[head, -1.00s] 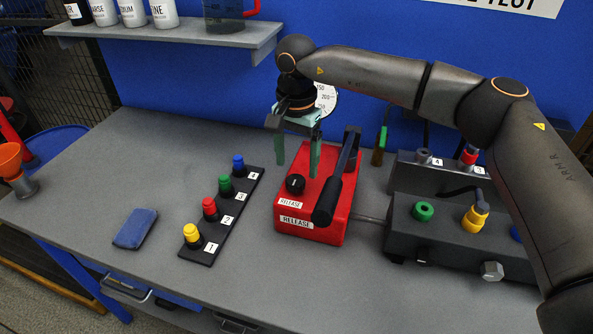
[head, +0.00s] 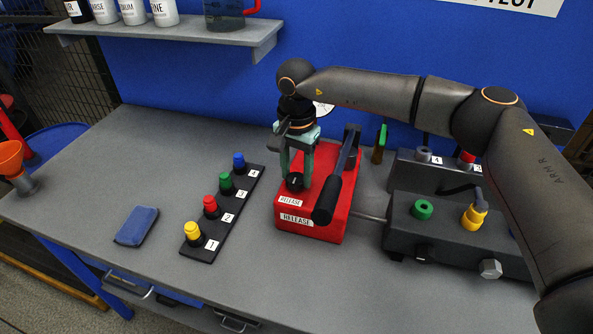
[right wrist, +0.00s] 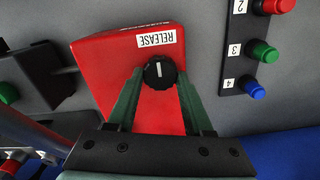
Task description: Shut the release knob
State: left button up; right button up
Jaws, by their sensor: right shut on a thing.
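The black release knob (head: 294,182) sits on top of the red box (head: 325,222) labelled RELEASE, beside a black lever (head: 329,197). My right gripper (head: 297,178) points down over the box with its green fingers on either side of the knob, shut on it. In the right wrist view the knob (right wrist: 160,72) lies between the two fingertips, its white pointer line running up and down the picture. The fingers partly hide the knob in the head view. My left gripper is not in view.
A strip with several coloured buttons (head: 223,215) lies left of the box, with a blue sponge (head: 137,225) farther left. A grey unit with connectors (head: 440,236) stands to the right. The front of the bench is clear.

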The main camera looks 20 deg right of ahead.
grip_shut()
jog(key=shift+m, duration=0.4)
jog(key=m+b, duration=0.1)
jog(key=m, duration=0.1)
jog(key=shift+m, duration=0.4)
jog(key=m+b, duration=0.1)
jog(key=m, duration=0.4)
jog(key=shift+s, duration=0.1)
jog(key=m, duration=0.4)
jog(key=shift+m+b, duration=0.4)
jog(key=shift+s+m, duration=0.1)
jog(key=shift+m, duration=2.1)
jog(key=shift+r, duration=0.1)
